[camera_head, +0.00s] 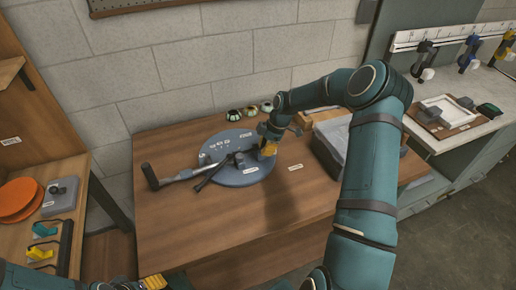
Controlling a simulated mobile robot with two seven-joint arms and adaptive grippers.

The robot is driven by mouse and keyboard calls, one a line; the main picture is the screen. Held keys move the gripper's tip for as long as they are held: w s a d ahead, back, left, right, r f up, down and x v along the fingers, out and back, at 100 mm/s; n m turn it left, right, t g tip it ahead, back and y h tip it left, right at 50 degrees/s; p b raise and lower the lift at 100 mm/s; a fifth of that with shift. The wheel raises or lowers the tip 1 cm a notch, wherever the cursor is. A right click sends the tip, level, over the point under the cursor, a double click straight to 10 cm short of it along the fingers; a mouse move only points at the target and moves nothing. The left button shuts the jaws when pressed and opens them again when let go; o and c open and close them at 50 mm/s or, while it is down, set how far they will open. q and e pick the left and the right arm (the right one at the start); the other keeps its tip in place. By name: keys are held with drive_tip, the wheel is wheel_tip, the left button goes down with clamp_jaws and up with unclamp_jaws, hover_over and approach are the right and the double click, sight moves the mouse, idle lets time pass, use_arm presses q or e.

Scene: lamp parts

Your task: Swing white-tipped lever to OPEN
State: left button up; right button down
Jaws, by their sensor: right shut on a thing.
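A round blue-grey plate (217,148) lies on the wooden table, with pale markings and small labels too small to read. A lever with a grey rod (185,175) and a black grip (150,177) reaches left from the plate's hub. A shorter black lever (207,180) points down-left from the hub. My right gripper (267,152) is at the plate's right side, its yellow fingers shut on a part that they hide. No white tip shows clearly. My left gripper (152,282) shows only in part at the bottom edge, away from the plate.
Several small round pieces (250,111) stand at the table's back edge. A grey bin (331,143) is to the right, behind my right arm. A shelf at the left holds orange discs (17,198). The table front (220,225) is clear.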

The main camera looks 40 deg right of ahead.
drive_tip(key=d+n, duration=0.1)
drive_tip(key=s+d+n, duration=0.1)
drive_tip(key=n, duration=0.1)
drive_tip(key=shift+s+d+g, duration=0.1)
drive_tip(key=shift+s+g, duration=0.1)
drive_tip(key=shift+g, duration=0.2)
drive_tip(key=d+n, duration=0.1)
drive_tip(key=d+n+g+b, duration=0.1)
drive_tip(key=shift+s+d+n, duration=0.15)
drive_tip(key=shift+s+n, duration=0.25)
drive_tip(key=shift+s+d, duration=0.1)
drive_tip(key=shift+d, duration=0.55)
